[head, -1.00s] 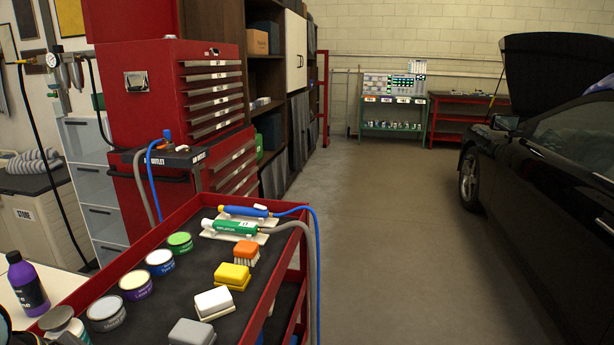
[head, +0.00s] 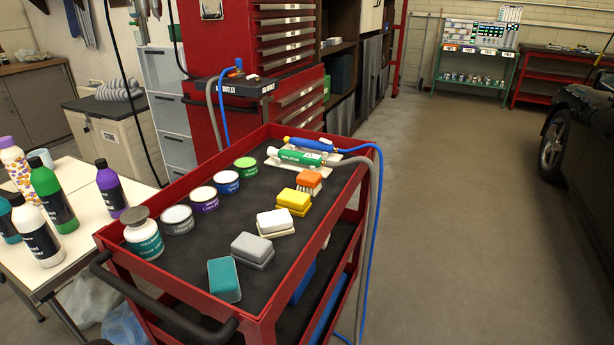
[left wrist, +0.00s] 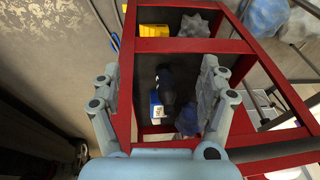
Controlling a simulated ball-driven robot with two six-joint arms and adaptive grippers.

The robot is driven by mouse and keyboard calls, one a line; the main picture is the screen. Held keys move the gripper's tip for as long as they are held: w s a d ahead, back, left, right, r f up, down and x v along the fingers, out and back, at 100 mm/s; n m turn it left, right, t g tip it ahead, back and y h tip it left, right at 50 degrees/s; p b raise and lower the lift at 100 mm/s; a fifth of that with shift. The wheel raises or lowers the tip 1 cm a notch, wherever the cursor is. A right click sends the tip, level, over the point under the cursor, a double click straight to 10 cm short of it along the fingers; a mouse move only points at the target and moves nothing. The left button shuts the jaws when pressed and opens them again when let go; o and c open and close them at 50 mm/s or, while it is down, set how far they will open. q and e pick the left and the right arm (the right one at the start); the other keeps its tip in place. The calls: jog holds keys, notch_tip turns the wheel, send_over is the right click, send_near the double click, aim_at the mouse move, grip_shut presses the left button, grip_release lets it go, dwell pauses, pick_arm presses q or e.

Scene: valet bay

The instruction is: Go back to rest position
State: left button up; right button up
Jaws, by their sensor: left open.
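My left gripper (left wrist: 160,92) shows in the left wrist view. Its two fingers are wide apart with nothing between them. Beyond the fingers is the red frame of the cart, with items on a lower shelf: a dark object with a blue part (left wrist: 156,98) and a yellow box (left wrist: 154,31). I cannot tell how far the fingers are from the frame. Neither gripper shows in the head view, and my right gripper is in no view.
The red cart (head: 112,243) carries tins, sponges, a brush and two hosed tools. A white table (head: 88,208) with several bottles stands left of it. A red tool chest (head: 232,45) is behind. Open floor (head: 450,200) lies to the right, before a dark car (head: 590,190).

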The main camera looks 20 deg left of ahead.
pick_arm(q)
jog(key=s+a+f+b, duration=0.1)
jog(key=s+f+b, duration=0.3)
jog(key=f, duration=1.1)
jog(key=s+f+g+b, duration=0.1)
jog(key=s+f+b, duration=0.2)
jog(key=s+f, duration=1.3)
jog(key=shift+s+a+g, duration=0.35)
jog(key=shift+s+g, duration=0.05)
jog(key=shift+s, duration=0.1)
jog(key=shift+f, duration=0.1)
